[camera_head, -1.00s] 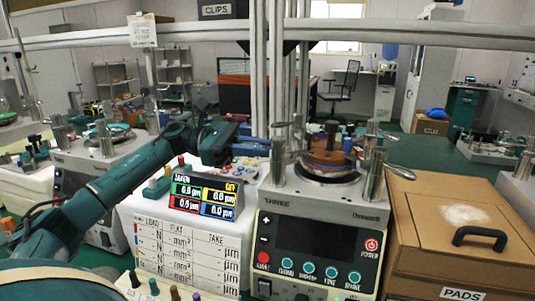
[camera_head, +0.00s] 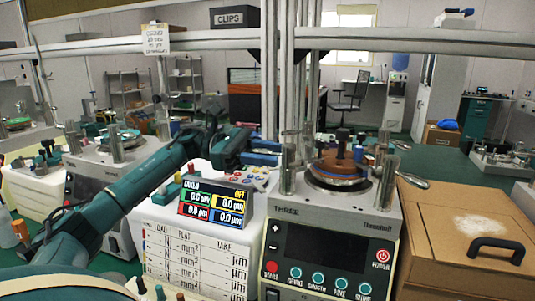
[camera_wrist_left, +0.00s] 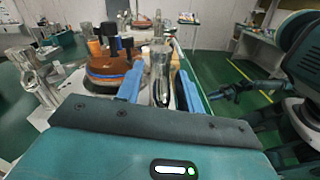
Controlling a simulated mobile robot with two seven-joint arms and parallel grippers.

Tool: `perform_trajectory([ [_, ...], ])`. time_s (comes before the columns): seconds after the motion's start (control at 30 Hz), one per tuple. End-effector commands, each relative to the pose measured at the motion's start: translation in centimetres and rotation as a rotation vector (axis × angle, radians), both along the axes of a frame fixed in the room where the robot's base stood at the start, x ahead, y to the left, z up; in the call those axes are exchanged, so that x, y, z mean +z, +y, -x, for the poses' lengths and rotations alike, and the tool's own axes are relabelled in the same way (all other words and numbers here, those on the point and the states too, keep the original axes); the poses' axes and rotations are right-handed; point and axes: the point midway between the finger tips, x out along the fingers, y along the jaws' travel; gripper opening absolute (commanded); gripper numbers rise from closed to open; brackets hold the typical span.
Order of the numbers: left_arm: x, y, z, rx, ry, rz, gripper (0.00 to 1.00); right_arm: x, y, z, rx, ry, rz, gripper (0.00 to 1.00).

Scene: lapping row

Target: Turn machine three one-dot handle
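Machine three (camera_head: 330,218), labelled THREE, has a dark screen, a row of buttons and a round brown lapping plate (camera_head: 337,170) on top. Silver posts stand around the plate. A silver lever handle (camera_head: 415,182) sticks out at its right; a left post (camera_head: 288,170) stands near my gripper. I cannot read any dot marks. My left gripper (camera_head: 265,151) is at the machine's upper left, its blue fingers pointing at the left post. In the left wrist view the gripper (camera_wrist_left: 160,92) has its fingers apart, with a silver upright (camera_wrist_left: 161,72) showing between them; contact is unclear.
A coloured readout (camera_head: 213,203) stands on a white unit left of the machine. A cardboard box (camera_head: 465,225) with a black handle is close on the right. A metal rail crosses above. In the left wrist view, dark arm-like parts (camera_wrist_left: 245,92) show over the green floor, possibly my right arm.

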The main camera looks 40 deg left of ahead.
Motion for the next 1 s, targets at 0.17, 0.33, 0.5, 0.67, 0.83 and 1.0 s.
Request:
perform_trajectory([
  [0.17, -0.1, 0.1, 0.0, 0.000, 0.001, -0.001, 0.37, -0.1, 0.0, 0.0, 0.000, 0.002, 0.001, 0.36],
  [0.33, -0.2, 1.7, 0.5, 0.005, 0.002, -0.002, 0.37, -0.6, 0.0, 0.0, 0.000, 0.000, -0.001, 0.36],
  [0.5, -0.2, 5.1, 1.8, 0.006, 0.000, -0.001, 0.37, -0.8, -0.1, 0.1, -0.005, -0.012, -0.004, 0.36],
  [0.67, -0.1, 8.2, 3.0, 0.004, -0.001, 0.000, 0.37, -0.3, -0.3, 0.3, -0.011, -0.032, -0.007, 0.36],
  [0.83, 0.0, 10.4, 3.8, 0.003, -0.001, 0.001, 0.37, 0.2, -0.4, 0.2, -0.014, -0.046, -0.007, 0.36],
  [1.0, 0.0, 11.2, 4.1, -0.001, 0.000, 0.000, 0.37, 0.2, -0.4, 0.2, -0.014, -0.046, -0.006, 0.36],
])
